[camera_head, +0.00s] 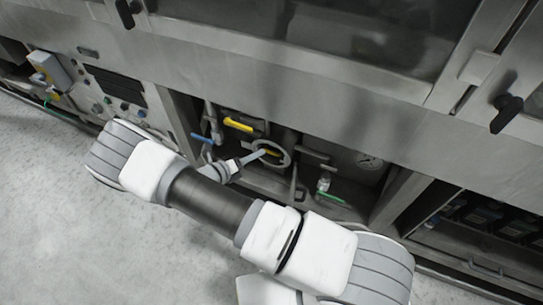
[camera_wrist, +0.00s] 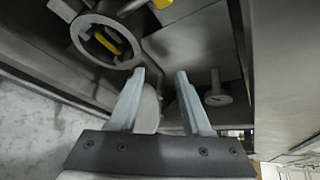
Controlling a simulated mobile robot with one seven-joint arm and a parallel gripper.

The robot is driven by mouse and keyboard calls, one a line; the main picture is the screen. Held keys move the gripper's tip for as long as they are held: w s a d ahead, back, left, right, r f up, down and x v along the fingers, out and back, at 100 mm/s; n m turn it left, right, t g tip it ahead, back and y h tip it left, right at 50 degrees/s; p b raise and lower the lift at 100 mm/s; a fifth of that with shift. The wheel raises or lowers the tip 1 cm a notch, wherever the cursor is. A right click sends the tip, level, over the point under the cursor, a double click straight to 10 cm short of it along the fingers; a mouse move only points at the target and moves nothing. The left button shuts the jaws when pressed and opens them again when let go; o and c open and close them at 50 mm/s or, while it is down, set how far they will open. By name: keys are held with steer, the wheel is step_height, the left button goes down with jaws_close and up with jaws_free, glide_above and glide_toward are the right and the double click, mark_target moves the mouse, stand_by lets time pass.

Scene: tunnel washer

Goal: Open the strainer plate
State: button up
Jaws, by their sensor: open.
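My gripper (camera_head: 256,155) reaches into a recess in the machine's front, its fingers beside a grey handwheel (camera_head: 284,150). In the wrist view my gripper (camera_wrist: 160,82) is open, with nothing between its two fingers. The handwheel (camera_wrist: 80,32) shows at the upper left there, apart from the fingers, with a yellow part behind it. A flat-headed grey knob or post (camera_wrist: 217,98) stands beyond the right finger, near a flat grey panel (camera_wrist: 195,38). I cannot tell for sure which part is the strainer plate.
The recess also holds a yellow lever (camera_head: 237,124), a blue handle (camera_head: 200,138), a green handle (camera_head: 330,198) and a gauge (camera_head: 368,160). A steel beam (camera_head: 300,105) overhangs it. A control panel (camera_head: 118,88) is to the left. Bare floor (camera_head: 60,210) lies in front.

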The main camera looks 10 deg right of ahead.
step_height(320, 180, down, 13)
steer(key=a+n+t+y+b, duration=0.15)
steer(key=n+t, duration=0.35)
steer(key=n, duration=0.5)
steer(key=y+b, duration=0.1)
steer(key=b, duration=0.4)
glide_toward(272, 152)
steer(key=shift+n, duration=0.4)
steer(key=x, duration=1)
steer(key=shift+w+f, duration=0.1)
steer(key=shift+f, duration=0.25)
jaws_close()
